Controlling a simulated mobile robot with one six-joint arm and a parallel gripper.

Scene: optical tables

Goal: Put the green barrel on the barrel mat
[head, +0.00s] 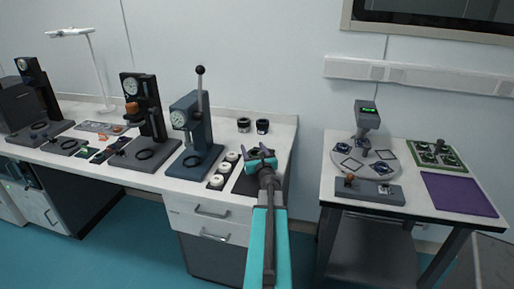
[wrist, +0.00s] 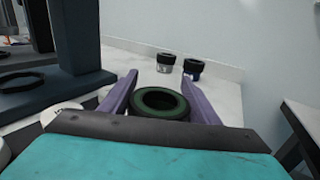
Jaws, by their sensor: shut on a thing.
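The green barrel (wrist: 160,115) is a dark ring with a green inner edge. It sits between the two purple fingers of my gripper (wrist: 160,88) in the wrist view, and the gripper is shut on it. In the head view my gripper (head: 261,160) is over the right end of the long bench and largely covers the barrel. A dark flat mat (head: 243,186), which looks like the barrel mat, lies on the bench under and left of the gripper. I cannot tell whether the barrel touches it.
Two dark barrels (head: 244,125) (head: 262,126) stand behind the gripper. A strip of white round pieces (head: 225,169) and a blue lever press (head: 195,135) are to the left. Past a gap on the right, another table holds a round plate (head: 368,166) and a purple mat (head: 458,194).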

